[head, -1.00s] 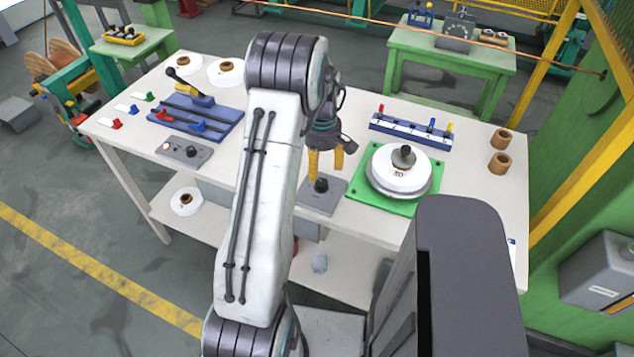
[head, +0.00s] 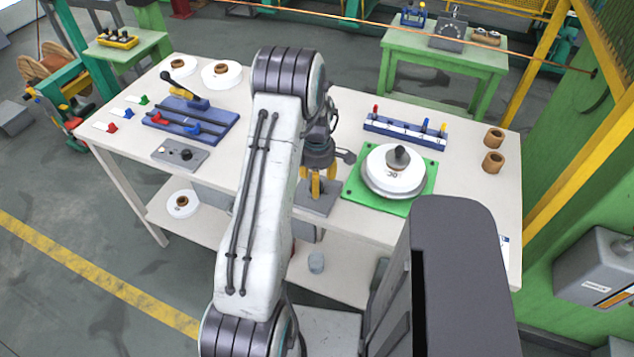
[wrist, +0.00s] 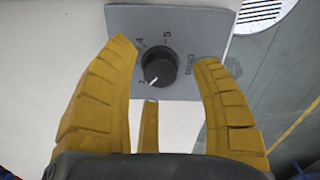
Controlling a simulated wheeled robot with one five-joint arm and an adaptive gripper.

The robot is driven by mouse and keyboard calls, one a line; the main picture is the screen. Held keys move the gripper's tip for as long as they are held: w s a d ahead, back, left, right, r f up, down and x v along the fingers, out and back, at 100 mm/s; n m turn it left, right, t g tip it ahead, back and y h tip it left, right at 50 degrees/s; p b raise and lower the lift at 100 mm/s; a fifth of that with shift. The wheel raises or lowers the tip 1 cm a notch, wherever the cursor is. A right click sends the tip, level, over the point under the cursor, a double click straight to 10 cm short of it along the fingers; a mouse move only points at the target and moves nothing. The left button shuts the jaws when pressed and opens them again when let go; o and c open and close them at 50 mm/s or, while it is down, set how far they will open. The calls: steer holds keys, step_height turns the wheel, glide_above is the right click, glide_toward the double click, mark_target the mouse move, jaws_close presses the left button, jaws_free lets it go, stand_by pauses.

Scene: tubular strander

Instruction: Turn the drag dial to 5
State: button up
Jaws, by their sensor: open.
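The drag dial (wrist: 159,66) is a round black knob on a grey plate (wrist: 205,22) in the wrist view. Its white pointer line points to the lower left, near a partly hidden mark. The printed 4 is at its upper left and the 5 above it. My gripper (wrist: 165,72) is open, with one yellow finger left of the knob and one right, both apart from it. In the head view my gripper (head: 318,188) is low over the dial's plate (head: 317,208) at the table's front edge, and its fingers hide most of the knob.
A green plate (head: 351,193) bearing a white spool (head: 392,178) is close on the right. A blue-and-white rack with coloured pegs (head: 405,132) is behind it. A grey panel with a knob (head: 180,153) and a blue fixture (head: 190,122) are on the left.

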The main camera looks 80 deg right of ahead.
steer(key=shift+f, duration=0.85)
jaws_close()
